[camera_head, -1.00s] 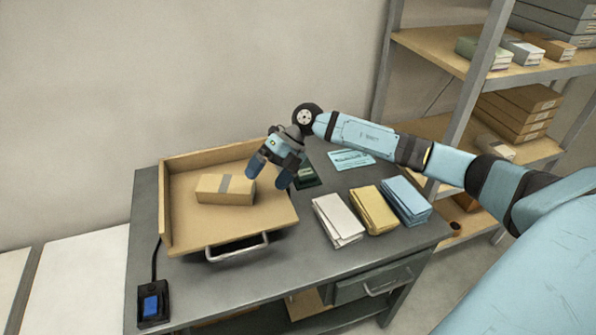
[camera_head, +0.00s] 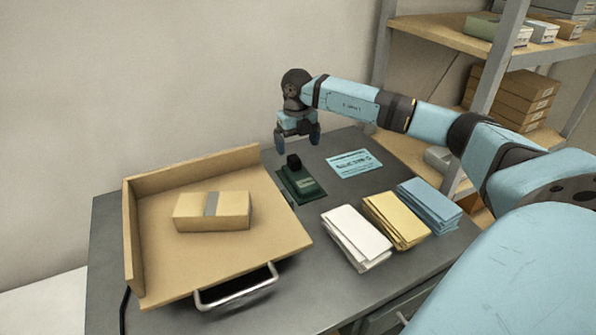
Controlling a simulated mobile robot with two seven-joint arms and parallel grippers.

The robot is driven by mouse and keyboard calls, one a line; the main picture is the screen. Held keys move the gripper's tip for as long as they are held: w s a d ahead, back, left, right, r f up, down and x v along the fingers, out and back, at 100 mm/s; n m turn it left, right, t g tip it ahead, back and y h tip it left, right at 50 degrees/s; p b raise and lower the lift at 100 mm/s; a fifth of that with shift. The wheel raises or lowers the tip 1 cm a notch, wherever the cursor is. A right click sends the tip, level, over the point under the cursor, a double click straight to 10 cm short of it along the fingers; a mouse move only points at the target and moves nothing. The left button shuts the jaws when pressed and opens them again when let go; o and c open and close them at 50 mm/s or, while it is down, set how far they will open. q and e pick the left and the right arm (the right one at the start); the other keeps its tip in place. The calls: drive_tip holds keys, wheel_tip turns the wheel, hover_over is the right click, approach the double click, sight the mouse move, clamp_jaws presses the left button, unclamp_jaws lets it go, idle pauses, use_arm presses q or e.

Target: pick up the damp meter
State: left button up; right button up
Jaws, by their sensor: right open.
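The damp meter appears to be the dark green device with a black upright top (camera_head: 302,179), standing on the grey table just right of the wooden tray. My right gripper (camera_head: 298,139) is open and empty, pointing down. In the picture it is just above and behind the device, apart from it. The device is fully visible. My left gripper is out of view.
The wooden tray (camera_head: 160,268) with a metal handle holds a taped cardboard box (camera_head: 212,211). A light blue card (camera_head: 354,163) lies right of the device. White (camera_head: 356,238), yellow (camera_head: 396,220) and blue (camera_head: 429,205) stacks lie in front. A shelf (camera_head: 450,36) stands at the right.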

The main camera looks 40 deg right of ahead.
sight(296, 160)
wheel_tip(296, 160, down, 3)
drive_tip(key=shift+w+r, duration=0.1)
drive_tip(key=shift+r, duration=0.1)
drive_tip(key=shift+f, duration=0.4)
drive_tip(key=f, duration=0.3)
drive_tip(key=f+b, duration=0.1)
drive_tip(key=shift+a+f, duration=0.3)
drive_tip(key=shift+f, duration=0.1)
drive_tip(key=c, duration=1.1)
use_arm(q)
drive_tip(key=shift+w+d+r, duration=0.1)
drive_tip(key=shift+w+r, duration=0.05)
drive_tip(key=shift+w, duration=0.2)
use_arm(e)
drive_tip(key=shift+r, duration=0.15)
